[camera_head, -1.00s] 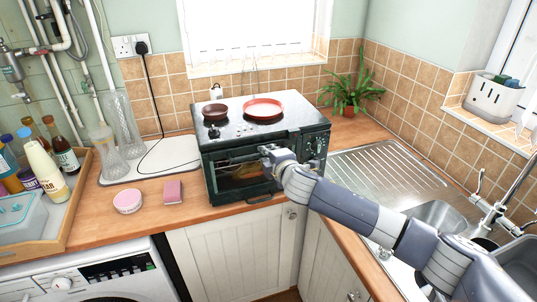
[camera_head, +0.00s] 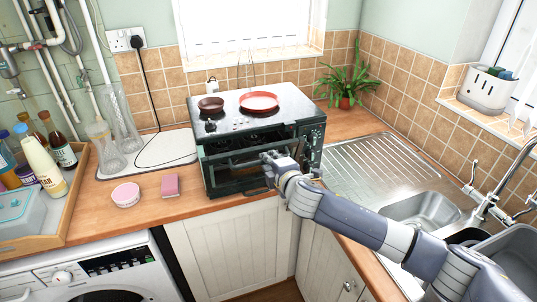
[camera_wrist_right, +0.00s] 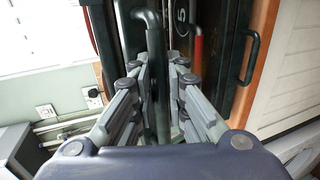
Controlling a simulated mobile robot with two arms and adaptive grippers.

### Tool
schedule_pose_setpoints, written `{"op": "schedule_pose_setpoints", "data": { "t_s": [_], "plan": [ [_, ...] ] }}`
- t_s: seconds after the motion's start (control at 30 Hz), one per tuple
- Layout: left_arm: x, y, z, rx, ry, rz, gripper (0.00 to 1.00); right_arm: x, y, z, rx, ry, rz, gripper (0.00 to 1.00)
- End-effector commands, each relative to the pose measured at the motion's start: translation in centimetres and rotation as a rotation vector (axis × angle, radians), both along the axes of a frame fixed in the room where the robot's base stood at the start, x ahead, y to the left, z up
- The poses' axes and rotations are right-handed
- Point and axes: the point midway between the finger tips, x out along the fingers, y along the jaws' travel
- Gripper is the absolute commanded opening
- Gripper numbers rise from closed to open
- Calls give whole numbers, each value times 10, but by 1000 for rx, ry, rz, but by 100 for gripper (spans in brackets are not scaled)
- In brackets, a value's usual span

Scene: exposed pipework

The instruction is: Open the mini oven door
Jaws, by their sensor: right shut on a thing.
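The mini oven (camera_head: 225,125) is a dark box on the corner worktop, with a hob on top. Its front door (camera_head: 225,182) is tilted partly open, and the dark inside shows above its top edge. My right gripper (camera_head: 268,163) is at the right part of the door's top edge. In the right wrist view, the dark door handle (camera_wrist_right: 150,25) is a bent bar running between the two fingers of my right gripper (camera_wrist_right: 160,75), which are shut on it. The far end of the handle is partly hidden by the fingers. My left gripper is not in view.
A brown pan (camera_head: 211,103) and a red pan (camera_head: 259,101) sit on the oven top. A pink tub (camera_head: 126,195) and a pink block (camera_head: 170,185) lie on the worktop left of the oven. The sink (camera_head: 418,208) is to the right.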

Motion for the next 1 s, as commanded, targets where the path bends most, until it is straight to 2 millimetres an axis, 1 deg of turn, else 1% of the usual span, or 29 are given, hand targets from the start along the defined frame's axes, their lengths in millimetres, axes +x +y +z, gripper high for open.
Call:
{"op": "schedule_pose_setpoints", "data": {
  "t_s": [0.03, 0.4, 0.73, 1.0],
  "plan": [
    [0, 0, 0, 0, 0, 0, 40, -4, -2, -9, -5, 12, -3, 0],
    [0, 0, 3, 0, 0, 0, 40, -23, -8, -18, -4, 11, -2, 0],
    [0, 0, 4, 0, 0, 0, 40, -38, -13, -22, -2, 6, -2, 0],
    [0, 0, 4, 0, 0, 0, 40, -39, -14, -20, -2, 0, -2, 0]
  ]
}}
